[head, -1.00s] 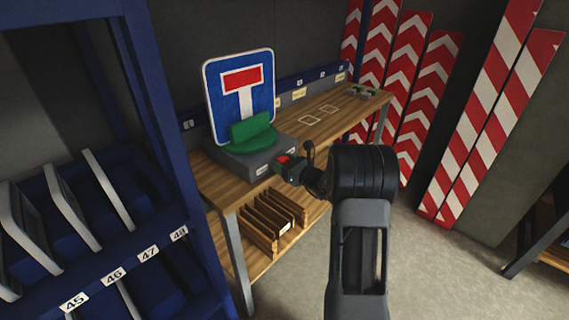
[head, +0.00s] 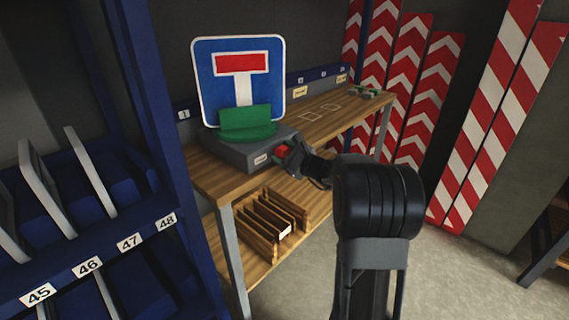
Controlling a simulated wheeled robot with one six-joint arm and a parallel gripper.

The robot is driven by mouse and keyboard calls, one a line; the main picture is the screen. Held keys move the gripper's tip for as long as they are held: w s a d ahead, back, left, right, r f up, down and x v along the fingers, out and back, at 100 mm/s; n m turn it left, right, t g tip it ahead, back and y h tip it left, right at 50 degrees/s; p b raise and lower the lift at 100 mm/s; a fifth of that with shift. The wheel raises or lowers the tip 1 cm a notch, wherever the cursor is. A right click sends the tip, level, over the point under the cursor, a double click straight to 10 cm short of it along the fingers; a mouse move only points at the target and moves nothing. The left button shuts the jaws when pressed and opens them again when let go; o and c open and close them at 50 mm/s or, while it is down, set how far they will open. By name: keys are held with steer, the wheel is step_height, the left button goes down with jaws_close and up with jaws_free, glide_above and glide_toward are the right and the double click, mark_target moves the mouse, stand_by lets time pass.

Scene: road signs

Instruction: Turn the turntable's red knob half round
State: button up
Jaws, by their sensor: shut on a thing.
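The turntable has a grey base (head: 236,152) on the workbench and a green round top with an upright green holder (head: 245,118). A blue sign (head: 214,75) with a white T and a red bar stands in the holder and faces my camera almost squarely. The red knob (head: 282,152) is on the front right of the base. My gripper (head: 285,155) is at the knob and shut on it, with the jaws partly covering it.
The wooden bench top (head: 325,117) is clear to the right, apart from small items (head: 370,92) at its far end. A blue rack (head: 90,250) with numbered slots stands close on the left. Wooden dividers (head: 268,222) sit on the lower shelf.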

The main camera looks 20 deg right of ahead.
steer(key=shift+n+b, duration=0.7)
steer(key=shift+b, duration=0.1)
steer(key=o, duration=0.9)
steer(key=shift+d+f, duration=0.1)
steer(key=shift+f, duration=0.05)
